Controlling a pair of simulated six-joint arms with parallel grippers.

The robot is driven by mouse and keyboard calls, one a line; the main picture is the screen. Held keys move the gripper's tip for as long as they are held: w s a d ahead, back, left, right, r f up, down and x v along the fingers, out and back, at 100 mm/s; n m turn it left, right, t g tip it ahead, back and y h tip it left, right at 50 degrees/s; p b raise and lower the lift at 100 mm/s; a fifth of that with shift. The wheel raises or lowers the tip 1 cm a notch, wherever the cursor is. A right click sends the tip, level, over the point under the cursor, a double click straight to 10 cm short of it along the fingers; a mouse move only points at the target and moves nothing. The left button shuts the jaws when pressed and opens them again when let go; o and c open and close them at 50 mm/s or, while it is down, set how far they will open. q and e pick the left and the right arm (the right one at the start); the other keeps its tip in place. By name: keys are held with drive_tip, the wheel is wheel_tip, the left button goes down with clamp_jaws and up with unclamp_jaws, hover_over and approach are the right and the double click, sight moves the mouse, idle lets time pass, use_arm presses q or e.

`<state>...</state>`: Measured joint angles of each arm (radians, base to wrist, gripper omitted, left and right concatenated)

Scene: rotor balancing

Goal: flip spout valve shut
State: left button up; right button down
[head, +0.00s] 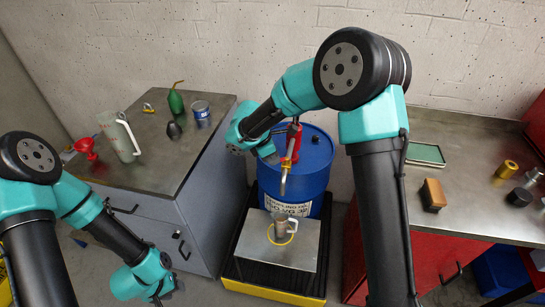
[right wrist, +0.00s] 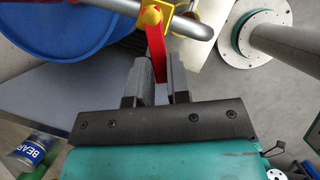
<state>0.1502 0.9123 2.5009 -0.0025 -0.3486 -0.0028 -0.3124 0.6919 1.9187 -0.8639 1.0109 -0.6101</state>
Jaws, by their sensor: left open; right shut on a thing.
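The blue drum (head: 312,178) carries a red pump (head: 294,140) with a grey spout (head: 283,185) and a yellow valve (head: 285,161). In the right wrist view the yellow valve (right wrist: 170,10) sits on the grey spout pipe (right wrist: 195,27), with a red lever (right wrist: 156,48) extending from it between my fingers. My right gripper (right wrist: 160,78) is shut on the red lever; it also shows beside the pump in the head view (head: 273,156). A metal mug (head: 281,226) stands below the spout. My left gripper (head: 157,297) is open at the bottom left, away from the drum.
The mug stands on a metal stand (head: 252,245) marked with a yellow ring. A left bench holds a jug (head: 120,138), a red funnel (head: 86,147), a green oil can (head: 176,102) and a tin (head: 201,114). A right bench has a brush (head: 433,196) and metal weights.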

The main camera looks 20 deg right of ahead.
drive_tip(key=shift+w+d+m+g+y, duration=0.1)
drive_tip(key=shift+w+m+g, duration=0.3)
drive_tip(key=shift+m, duration=0.55)
drive_tip(key=shift+w+d+m+g+y, duration=0.1)
drive_tip(key=shift+w+m+g, duration=0.25)
drive_tip(key=shift+m, duration=0.55)
drive_tip(key=shift+w+d+m+g+y, duration=0.1)
drive_tip(key=shift+w+m+g, duration=0.25)
drive_tip(key=shift+m, duration=0.6)
drive_tip(key=shift+w, duration=0.1)
drive_tip(key=c, duration=1.1)
unclamp_jaws()
drive_tip(key=v, duration=1.7)
drive_tip(key=shift+r, duration=0.25)
